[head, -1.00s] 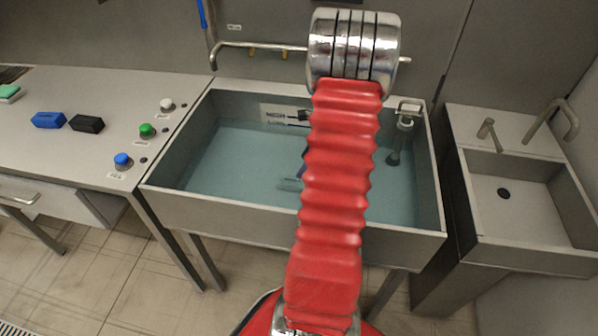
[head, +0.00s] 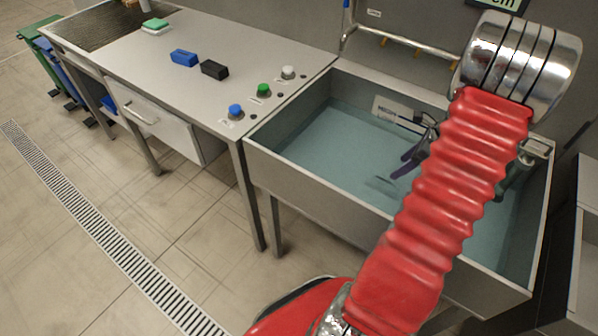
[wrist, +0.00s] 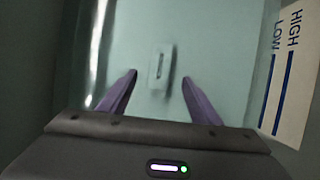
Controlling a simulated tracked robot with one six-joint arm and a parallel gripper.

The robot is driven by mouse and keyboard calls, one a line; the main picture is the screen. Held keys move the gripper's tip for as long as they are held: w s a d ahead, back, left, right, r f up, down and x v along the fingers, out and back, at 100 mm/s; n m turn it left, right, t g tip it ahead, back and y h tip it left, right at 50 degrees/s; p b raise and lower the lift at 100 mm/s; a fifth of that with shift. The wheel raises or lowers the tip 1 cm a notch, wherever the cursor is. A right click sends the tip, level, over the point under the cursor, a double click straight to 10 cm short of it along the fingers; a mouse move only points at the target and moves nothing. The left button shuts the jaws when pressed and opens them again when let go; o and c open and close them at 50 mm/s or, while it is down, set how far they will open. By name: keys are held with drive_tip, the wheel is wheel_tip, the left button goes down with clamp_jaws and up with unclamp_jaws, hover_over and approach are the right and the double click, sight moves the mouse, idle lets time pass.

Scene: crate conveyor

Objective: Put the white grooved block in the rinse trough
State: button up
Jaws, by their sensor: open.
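The rinse trough (head: 310,185) is a deep steel basin holding blue-green water. My gripper (head: 408,162) is over the trough, partly hidden behind my red arm sleeve. In the wrist view my gripper (wrist: 160,77) has two purple fingers spread apart with nothing held between them. A pale block with a dark groove, the white grooved block (wrist: 161,67), shows between and beyond the fingertips, touching neither finger. It lies within the trough area; I cannot tell its exact depth. In the head view I cannot make out the block clearly.
A level label with HIGH and LOW (wrist: 290,70) is on the trough wall. The counter (head: 120,60) at left holds a blue block (head: 184,57), a black block (head: 214,69), a green-and-white block (head: 155,26) and several buttons. A metal pipe (head: 400,42) runs behind the trough.

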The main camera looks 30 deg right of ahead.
drive_tip(key=w+a+r+n+h, duration=0.1)
drive_tip(key=w+a+r+n, duration=0.3)
drive_tip(key=a+r+n, duration=0.6)
drive_tip(key=w+a+r+n, duration=0.45)
drive_tip(key=a+r, duration=0.35)
drive_tip(key=a, duration=0.6)
drive_tip(key=s+a+r+n, duration=0.2)
drive_tip(key=s+a+n, duration=0.1)
drive_tip(key=a+n, duration=0.2)
drive_tip(key=s+a+r+n+t, duration=0.1)
drive_tip(key=s+a+n, duration=0.3)
drive_tip(key=a, duration=0.5)
drive_tip(key=s+a+r+n, duration=0.4)
drive_tip(key=a+n, duration=0.3)
drive_tip(key=shift+s+n+t+h, duration=0.25)
drive_tip(key=shift+n+t+h, duration=0.05)
drive_tip(key=shift+n+h, duration=0.1)
